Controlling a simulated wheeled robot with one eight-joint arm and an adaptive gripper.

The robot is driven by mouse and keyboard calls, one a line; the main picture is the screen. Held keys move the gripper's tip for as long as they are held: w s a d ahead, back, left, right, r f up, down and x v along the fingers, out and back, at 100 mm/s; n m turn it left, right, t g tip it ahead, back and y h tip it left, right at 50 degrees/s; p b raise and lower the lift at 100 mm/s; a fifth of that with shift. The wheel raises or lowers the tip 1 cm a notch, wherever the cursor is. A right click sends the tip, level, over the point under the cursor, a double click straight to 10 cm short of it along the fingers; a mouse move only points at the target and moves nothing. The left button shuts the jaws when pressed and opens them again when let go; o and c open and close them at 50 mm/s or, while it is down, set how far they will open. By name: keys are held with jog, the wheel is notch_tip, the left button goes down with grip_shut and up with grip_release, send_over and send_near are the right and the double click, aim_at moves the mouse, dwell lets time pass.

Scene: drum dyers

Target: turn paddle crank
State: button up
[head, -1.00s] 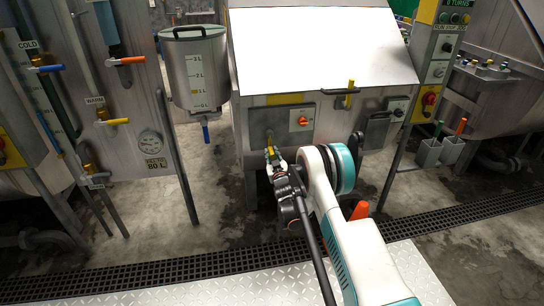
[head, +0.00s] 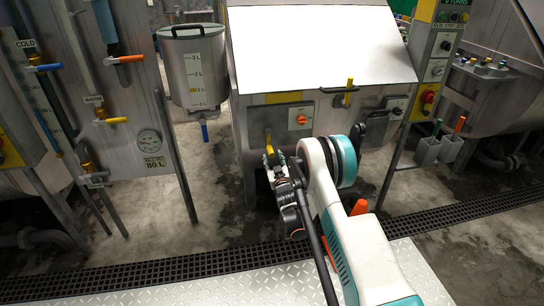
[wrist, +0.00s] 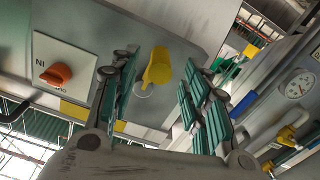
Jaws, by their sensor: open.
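A yellow handle (head: 268,143) stands out from the grey front of the machine, left of a panel with an orange knob. It looks like the grip of the crank, but its arm and pivot are hard to make out. My gripper (head: 274,158) is at this handle, low on the machine front. In the wrist view the yellow handle (wrist: 157,68) shows between the two green-padded fingers of my open gripper (wrist: 160,92). There is a gap on both sides, and the fingers do not clasp it.
The orange knob (head: 302,119) is close to the right of the handle. A yellow-tipped lever (head: 349,88) and a dark part (head: 376,128) are farther right. A measuring tank (head: 195,70) hangs at left. A floor grate (head: 170,268) runs in front.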

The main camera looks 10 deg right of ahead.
jog(key=shift+s, duration=1.55)
jog(key=shift+w+r, duration=0.15)
jog(key=shift+r, duration=0.3)
jog(key=s+d+r+m+g+h, duration=0.15)
jog(key=s+r, duration=0.25)
jog(key=r, duration=0.7)
jog(key=s+r+g+y, duration=0.1)
jog(key=s+r+g, duration=0.2)
jog(key=r, duration=0.8)
jog(key=s+r+g, duration=0.1)
jog(key=s+r, duration=0.3)
jog(key=s, duration=0.3)
jog(key=s+r+g, duration=0.1)
jog(key=s+r, duration=0.3)
jog(key=s, duration=0.4)
jog(key=s+a+f+g, duration=0.1)
jog(key=s+f+g, duration=0.1)
jog(key=s, duration=1.3)
jog(key=s+f+g, duration=0.2)
jog(key=s, duration=1.3)
jog(key=shift+a+m, duration=0.35)
jog(key=shift+m, duration=0.1)
